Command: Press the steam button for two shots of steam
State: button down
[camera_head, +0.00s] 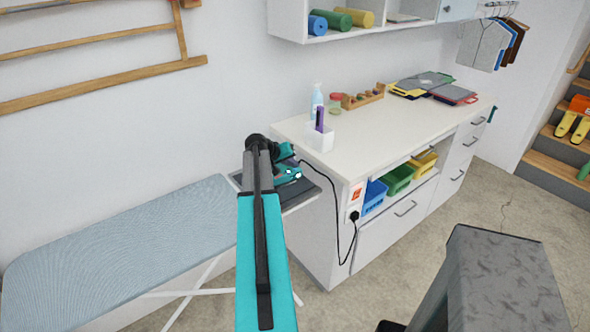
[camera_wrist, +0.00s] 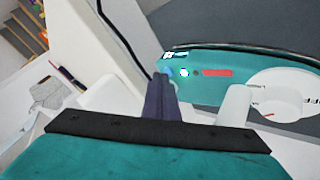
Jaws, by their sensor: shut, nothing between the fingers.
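The teal iron (camera_head: 291,174) rests on the dark end plate of the ironing board (camera_head: 130,245). In the wrist view, the iron (camera_wrist: 232,60) shows a panel with a small lit round spot (camera_wrist: 184,73), a red bar (camera_wrist: 217,73) and a white dial (camera_wrist: 281,95). My gripper (camera_wrist: 162,80) is shut and empty, its dark fingertips at the left end of this panel. A small blue patch shows beside the tips, partly hidden; I cannot tell whether they touch it. In the head view my own arm hides most of the gripper.
A white cabinet (camera_head: 330,215) stands right of the board. Its top holds a white cup (camera_head: 320,139) with a purple item and a spray bottle (camera_head: 317,103). A black cord (camera_head: 338,210) runs to a plug on the cabinet's side.

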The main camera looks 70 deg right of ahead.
dwell(0.4)
jog(key=shift+r, duration=0.8)
jog(key=shift+r+p, duration=0.1)
jog(key=shift+p, duration=0.2)
jog(key=shift+r+p, duration=0.85)
jog(key=shift+r, duration=1.55)
jog(key=shift+r, duration=0.1)
dwell(0.8)
